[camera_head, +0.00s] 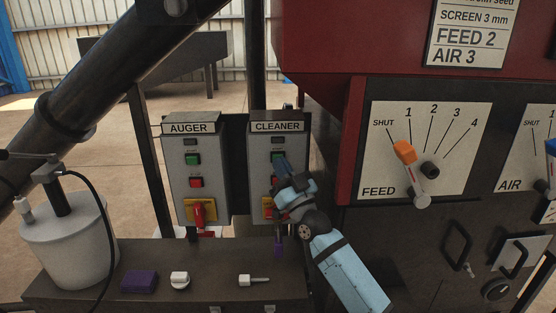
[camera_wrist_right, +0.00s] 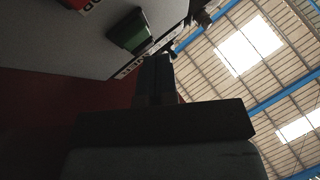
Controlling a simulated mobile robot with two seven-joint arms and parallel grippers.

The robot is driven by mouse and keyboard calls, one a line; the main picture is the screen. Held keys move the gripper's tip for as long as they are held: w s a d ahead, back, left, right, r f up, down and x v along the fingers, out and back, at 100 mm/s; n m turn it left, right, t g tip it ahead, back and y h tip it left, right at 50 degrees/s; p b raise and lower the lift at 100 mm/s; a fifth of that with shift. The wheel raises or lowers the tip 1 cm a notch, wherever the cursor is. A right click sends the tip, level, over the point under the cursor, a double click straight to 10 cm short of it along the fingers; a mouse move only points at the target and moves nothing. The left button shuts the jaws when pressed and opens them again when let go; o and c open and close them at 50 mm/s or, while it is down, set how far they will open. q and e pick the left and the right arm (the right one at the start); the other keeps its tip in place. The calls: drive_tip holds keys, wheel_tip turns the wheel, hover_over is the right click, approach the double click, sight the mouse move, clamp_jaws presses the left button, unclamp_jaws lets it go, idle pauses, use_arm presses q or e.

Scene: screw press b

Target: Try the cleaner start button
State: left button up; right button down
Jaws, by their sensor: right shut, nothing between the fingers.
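The grey CLEANER box (camera_head: 256,160) stands right of the AUGER box. Its green start button (camera_head: 277,156) is partly hidden behind my right gripper (camera_head: 283,167). In the right wrist view the green button (camera_wrist_right: 128,30) stands out from the grey panel, with the shut, empty fingers (camera_wrist_right: 157,66) close beside it. I cannot tell whether they touch it. The small window above the button (camera_head: 278,141) looks dark. My gripper and wrist cover most of the box's lower right side, including much of its red-and-yellow switch (camera_head: 267,204). My left gripper is not in view.
The AUGER box (camera_head: 178,165) has green and red buttons and a red handle on yellow. The red machine with the FEED panel (camera_head: 385,175) and its orange lever stands close on the right. A white pot (camera_head: 70,245), purple block (camera_head: 139,281) and white knob (camera_head: 180,280) are on the bench.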

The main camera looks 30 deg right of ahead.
drive_tip(key=shift+w+d, duration=0.25)
drive_tip(key=shift+w, duration=0.1)
drive_tip(key=shift+w+d, duration=0.2)
drive_tip(key=shift+w, duration=0.2)
idle(0.8)
drive_tip(key=shift+s+a, duration=0.1)
drive_tip(key=shift+s, duration=0.05)
drive_tip(key=shift+s+a+p, duration=0.35)
drive_tip(key=shift+s+p, duration=0.05)
drive_tip(key=shift+s, duration=0.25)
drive_tip(key=s+a, duration=0.1)
drive_tip(key=s+p, duration=0.1)
drive_tip(key=s+a+p, duration=0.1)
drive_tip(key=s, duration=0.1)
drive_tip(key=shift+s+a, duration=0.1)
drive_tip(key=shift+a, duration=0.2)
